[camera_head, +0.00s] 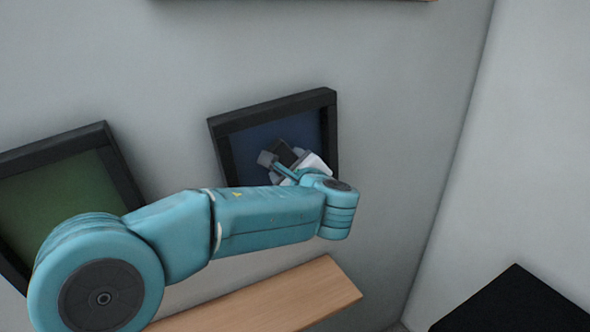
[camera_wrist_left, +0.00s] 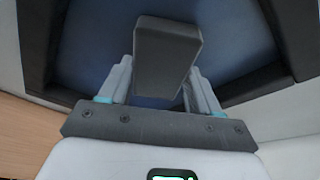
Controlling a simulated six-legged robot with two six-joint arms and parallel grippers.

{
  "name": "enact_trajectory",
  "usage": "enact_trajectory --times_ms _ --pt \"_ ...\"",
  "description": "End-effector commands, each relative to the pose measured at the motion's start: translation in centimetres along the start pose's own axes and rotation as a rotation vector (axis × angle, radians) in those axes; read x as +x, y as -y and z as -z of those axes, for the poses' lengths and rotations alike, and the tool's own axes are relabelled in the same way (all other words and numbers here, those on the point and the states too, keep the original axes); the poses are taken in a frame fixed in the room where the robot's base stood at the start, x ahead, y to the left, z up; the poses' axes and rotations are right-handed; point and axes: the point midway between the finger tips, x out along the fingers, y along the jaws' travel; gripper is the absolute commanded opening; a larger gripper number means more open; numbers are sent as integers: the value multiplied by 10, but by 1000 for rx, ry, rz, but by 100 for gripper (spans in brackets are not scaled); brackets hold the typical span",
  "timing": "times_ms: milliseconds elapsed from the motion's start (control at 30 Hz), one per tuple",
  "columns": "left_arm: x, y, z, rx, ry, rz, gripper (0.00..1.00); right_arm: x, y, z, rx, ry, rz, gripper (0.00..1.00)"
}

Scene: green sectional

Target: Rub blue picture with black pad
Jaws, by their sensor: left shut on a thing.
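The blue picture (camera_head: 250,143) hangs on the grey wall in a black frame, and it fills much of the left wrist view (camera_wrist_left: 100,40). My left gripper (camera_head: 285,158) is in front of the picture and shut on the black pad (camera_head: 283,152). In the left wrist view the pad (camera_wrist_left: 167,55) is a dark block between the two fingers (camera_wrist_left: 160,88), with the blue surface behind it. I cannot tell whether the pad touches the picture. My left arm hides the picture's lower edge. My right gripper is not in view.
A green picture (camera_head: 60,200) in a black frame hangs to the left, partly behind my left arm. A wooden shelf (camera_head: 290,295) lies below the pictures. A black surface (camera_head: 515,302) is at the lower right, past the wall corner.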

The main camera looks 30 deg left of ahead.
Motion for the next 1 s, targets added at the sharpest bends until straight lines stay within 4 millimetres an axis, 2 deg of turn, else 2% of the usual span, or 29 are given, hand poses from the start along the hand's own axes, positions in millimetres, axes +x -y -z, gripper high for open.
enact_trajectory --times_ms 500,867,1000 --pt "10 34 16 0 1 0 34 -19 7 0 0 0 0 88" --pt "10 35 18 -2 3 2 34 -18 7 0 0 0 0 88" --pt "-1 35 22 -2 1 3 34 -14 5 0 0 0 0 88"
